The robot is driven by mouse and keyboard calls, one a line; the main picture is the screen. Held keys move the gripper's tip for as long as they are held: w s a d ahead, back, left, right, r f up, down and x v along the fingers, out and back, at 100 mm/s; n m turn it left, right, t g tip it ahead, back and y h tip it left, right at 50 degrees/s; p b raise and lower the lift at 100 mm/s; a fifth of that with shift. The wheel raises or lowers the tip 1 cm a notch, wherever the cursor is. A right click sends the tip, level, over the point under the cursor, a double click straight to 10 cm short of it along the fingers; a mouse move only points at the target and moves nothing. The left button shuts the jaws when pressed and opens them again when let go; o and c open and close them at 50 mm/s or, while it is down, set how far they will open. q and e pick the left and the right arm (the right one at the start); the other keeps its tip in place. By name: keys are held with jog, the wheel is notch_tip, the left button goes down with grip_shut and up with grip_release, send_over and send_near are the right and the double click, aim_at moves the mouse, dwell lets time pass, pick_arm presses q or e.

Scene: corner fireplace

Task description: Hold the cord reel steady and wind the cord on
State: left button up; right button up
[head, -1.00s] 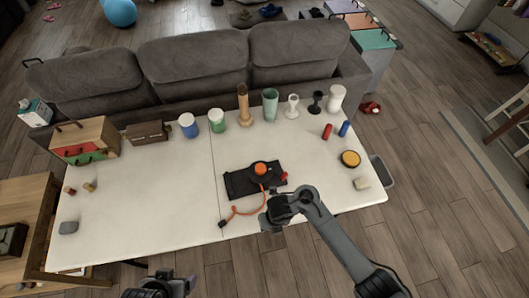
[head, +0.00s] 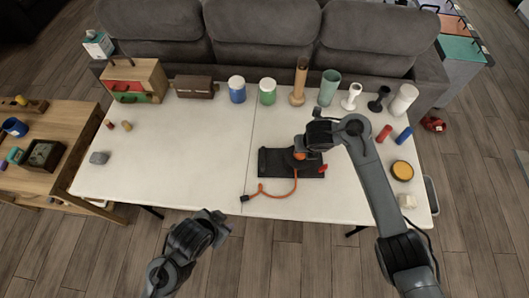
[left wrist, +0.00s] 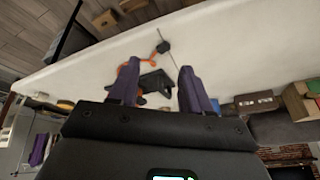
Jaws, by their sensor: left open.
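A black base (head: 272,163) with an orange reel (head: 301,155) lies on the white table. A red part (head: 323,168) sticks out at its right. An orange cord (head: 280,194) runs from the reel toward the table's front edge and ends in a dark plug (head: 244,198). My right gripper (head: 303,147) is at the reel and partly covers it; its jaws are hidden. My left gripper (head: 218,222) is just off the table's front edge, apart from the cord. In the left wrist view its purple fingers (left wrist: 158,78) are spread and empty, with the base (left wrist: 154,84) beyond them.
Cups (head: 237,90), a wooden cylinder (head: 299,82) and other vessels line the back edge. A drawer box (head: 134,82) stands back left, a yellow-topped disc (head: 402,170) at right. The table left of the reel is mostly clear. A sofa (head: 260,45) stands behind.

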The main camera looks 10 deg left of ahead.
pick_arm(q)
jog(key=w+d+f+m+t+h, duration=0.1)
jog(key=w+d+m+h, duration=0.1)
jog(key=w+d+m, duration=0.65)
jog(key=w+d+m+h, duration=0.1)
jog(key=w+d+m, duration=0.4)
jog(key=d+m, duration=0.6)
jog(key=m+g+y, duration=0.1)
jog(key=m+y, duration=0.4)
jog(key=m, duration=0.4)
send_near(263, 156)
jog(key=shift+w+f, duration=0.15)
jog(key=shift+f, duration=0.25)
jog(key=shift+w+a+f, duration=0.15)
jog(key=shift+a+f, duration=0.05)
jog(key=shift+x, duration=4.95)
jog(key=shift+d, duration=0.1)
